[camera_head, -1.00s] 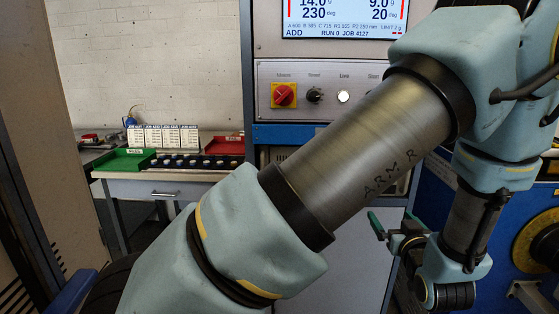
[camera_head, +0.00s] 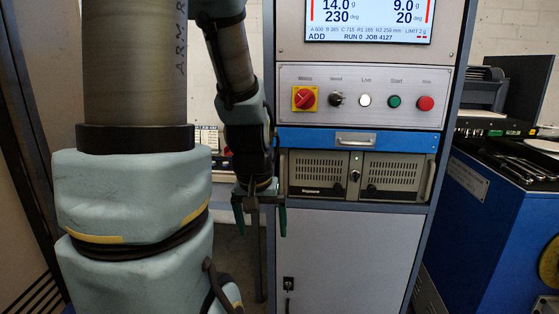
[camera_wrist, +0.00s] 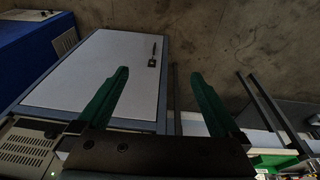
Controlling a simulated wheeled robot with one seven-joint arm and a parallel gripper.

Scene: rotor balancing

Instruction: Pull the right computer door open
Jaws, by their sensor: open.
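The computer unit sits in the cabinet below the control panel. It has two beige vented doors side by side, both looking shut. The right computer door (camera_head: 400,170) has a slotted vent and a dark knob at its lower left. The left computer door (camera_head: 318,168) is beside it, with a small lock between them. My gripper (camera_head: 260,218) is left of and lower than the doors, apart from them, with green fingers pointing down. It is open and empty; its fingers (camera_wrist: 158,76) also show in the wrist view. Part of the computer unit (camera_wrist: 30,145) shows there at lower left.
The blue drawer (camera_head: 358,140) with a handle is just above the computer. A grey lower cabinet door (camera_head: 350,255) with a latch is below. A blue machine (camera_head: 500,215) stands at right. The space in front of the computer doors is clear.

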